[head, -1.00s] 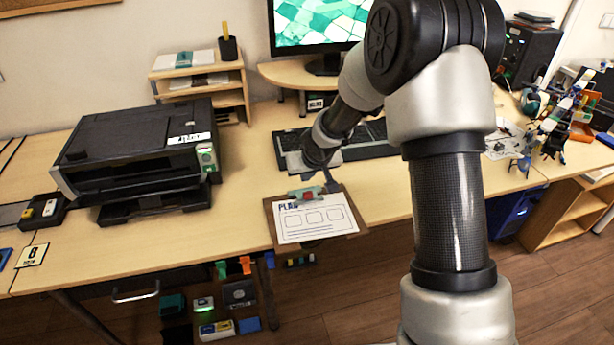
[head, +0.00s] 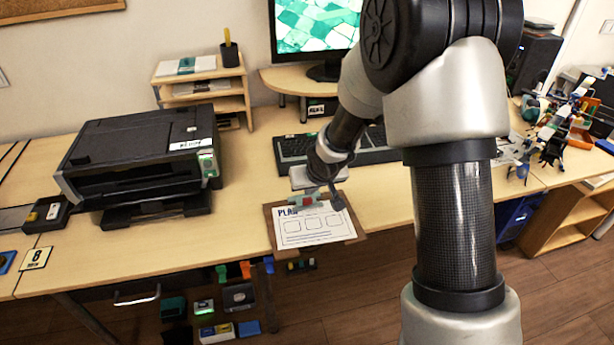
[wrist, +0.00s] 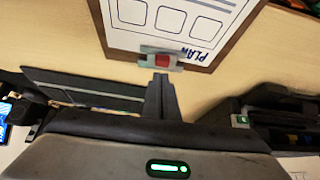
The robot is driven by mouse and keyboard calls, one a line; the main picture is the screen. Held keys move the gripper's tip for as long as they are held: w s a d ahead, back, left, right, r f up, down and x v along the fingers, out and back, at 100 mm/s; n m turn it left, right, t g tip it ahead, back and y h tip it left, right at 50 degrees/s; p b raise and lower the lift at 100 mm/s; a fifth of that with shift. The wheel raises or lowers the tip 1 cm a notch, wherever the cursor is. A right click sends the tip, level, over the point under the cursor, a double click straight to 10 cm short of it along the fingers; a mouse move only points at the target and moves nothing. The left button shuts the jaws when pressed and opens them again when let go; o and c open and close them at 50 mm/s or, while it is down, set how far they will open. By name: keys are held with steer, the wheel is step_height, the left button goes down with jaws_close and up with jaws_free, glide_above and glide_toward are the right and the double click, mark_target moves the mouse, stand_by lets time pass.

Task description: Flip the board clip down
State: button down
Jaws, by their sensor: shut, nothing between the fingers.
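The clipboard (head: 268,228) lies on the desk near its front edge, with a white sheet headed "PLAN" (head: 303,228) on it. The board clip (head: 307,199), grey-green with a red part, sits at the board's far edge. In the wrist view the clip (wrist: 147,54) and its red middle show upside down at the board's edge. My gripper (wrist: 161,80) is shut and empty, its dark fingertips right at the clip. I cannot tell whether they touch. In the head view my gripper (head: 335,195) is over the clip and partly covers it. The clip's tilt is unclear.
A black printer (head: 135,150) stands to the left, and a keyboard (head: 292,150) lies behind the board. A monitor (head: 315,30) and a wooden shelf (head: 200,85) stand farther back. The desk between printer and clipboard is clear.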

steer(key=shift+s+d+f, duration=0.15)
steer(key=shift+s+f, duration=0.1)
steer(key=shift+s, duration=0.4)
steer(key=shift+s+d+f, duration=0.15)
steer(key=shift+s+f, duration=0.05)
steer(key=shift+s, duration=0.45)
steer(key=shift+s+d+f, duration=0.15)
steer(key=shift+s+f, duration=0.1)
steer(key=shift+s, duration=0.4)
